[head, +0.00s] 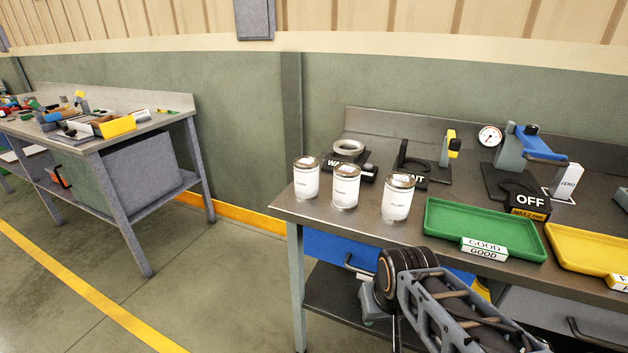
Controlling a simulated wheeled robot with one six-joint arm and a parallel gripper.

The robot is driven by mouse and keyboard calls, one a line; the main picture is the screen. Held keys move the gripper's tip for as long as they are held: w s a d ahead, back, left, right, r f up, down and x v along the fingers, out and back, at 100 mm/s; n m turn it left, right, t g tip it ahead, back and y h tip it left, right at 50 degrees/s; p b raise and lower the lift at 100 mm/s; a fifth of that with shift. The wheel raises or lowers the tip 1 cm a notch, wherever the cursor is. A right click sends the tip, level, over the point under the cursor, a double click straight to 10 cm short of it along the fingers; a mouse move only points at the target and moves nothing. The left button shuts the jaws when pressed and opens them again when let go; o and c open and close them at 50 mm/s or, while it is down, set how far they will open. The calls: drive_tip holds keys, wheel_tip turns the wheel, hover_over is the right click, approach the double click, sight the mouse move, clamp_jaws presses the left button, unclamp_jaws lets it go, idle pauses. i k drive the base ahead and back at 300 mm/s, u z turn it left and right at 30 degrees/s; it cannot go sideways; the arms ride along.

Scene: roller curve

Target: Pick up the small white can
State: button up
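Three white cans with metal lids and printed labels stand upright in a row at the left end of the grey workbench (330,221). They are the left can (306,182), the middle can (345,190) and the right can (397,202). They look close in size, so I cannot tell which is the small one; the label print is too small to read surely. My gripper (378,316) hangs below the bench's front edge, lower than the cans and apart from them. My own arm partly hides it, and its fingers do not show clearly.
A green tray (437,231) marked GOOD and a yellow tray (560,258) lie right of the cans. Behind stand a ring on a WAIT base (348,148), a second stand (415,170), a dial gauge (489,136) and an OFF fixture (529,199). Another bench (130,130) stands left across open floor.

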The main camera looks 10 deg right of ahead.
sight(305, 167)
drive_tip(key=k, duration=1.1)
drive_tip(key=u, duration=0.8)
drive_tip(key=i, duration=1.8)
drive_tip(key=z, duration=0.8)
